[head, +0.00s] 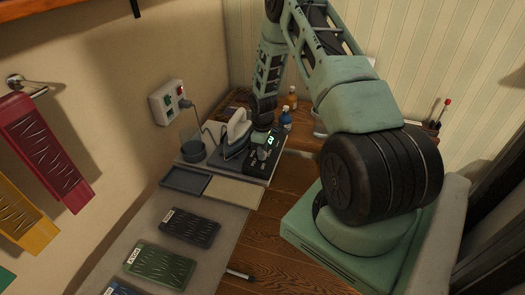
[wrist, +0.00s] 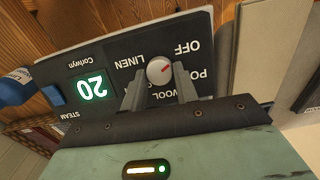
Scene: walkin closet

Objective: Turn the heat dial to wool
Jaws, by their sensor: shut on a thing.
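The heat dial (wrist: 158,70) is a small pale round knob with a red mark on a dark control panel (wrist: 110,52). In the wrist view the panel is upside down. Labels OFF, LINEN, WOOL and one starting PO surround the dial; WOOL and PO are partly hidden. The red mark points right and slightly up, on the OFF and PO side, away from LINEN. My gripper (wrist: 160,80) is shut on the dial, one finger on each side. The panel (head: 264,176) also shows in the head view, beside the iron (head: 237,131).
A green display (wrist: 91,87) reads 20, next to a blue button (wrist: 54,95). A cup (head: 193,147) and a wall socket (head: 170,101) are left of the iron. Blue (head: 286,120) and orange bottles (head: 292,101) stand behind the panel.

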